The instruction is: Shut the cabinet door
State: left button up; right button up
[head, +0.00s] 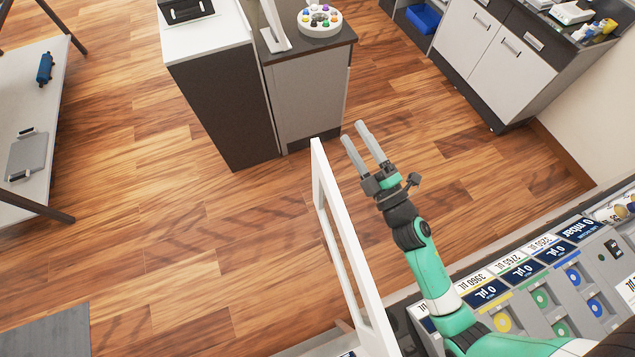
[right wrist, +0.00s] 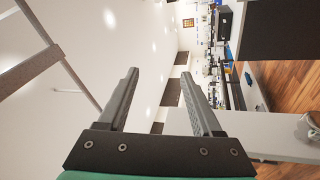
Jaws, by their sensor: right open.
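The cabinet door (head: 329,198) is a white-framed panel in the head view. It stands open, swung out from the cabinet (head: 510,290) at the lower right and seen nearly edge-on. My right gripper (head: 355,131) is open and empty, just right of the door's far end; I cannot tell whether it touches the door. In the right wrist view its two grey fingers (right wrist: 158,76) are apart with nothing between them. A pale frame bar at upper left there may be the door. My left gripper is not in view.
The cabinet front has display labels and coloured round buttons (head: 503,322). A dark-sided counter (head: 235,110) stands beyond the door. White cupboards (head: 500,70) stand at upper right, a shelf table (head: 40,115) at left.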

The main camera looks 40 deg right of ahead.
jog(key=s+a+f+n+g+y+b, duration=0.1)
jog(key=s+a+f+n+g+y, duration=0.2)
jog(key=f, duration=0.5)
jog(key=s+a+f+n+b, duration=0.15)
jog(key=s+f, duration=0.25)
jog(key=f, duration=0.5)
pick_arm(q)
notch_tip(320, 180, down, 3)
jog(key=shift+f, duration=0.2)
pick_arm(e)
jog(key=w, duration=1.1)
jog(key=shift+w+a+r, duration=0.15)
jog(key=shift+w+r, duration=0.05)
jog(key=shift+w, duration=0.1)
grip_shut()
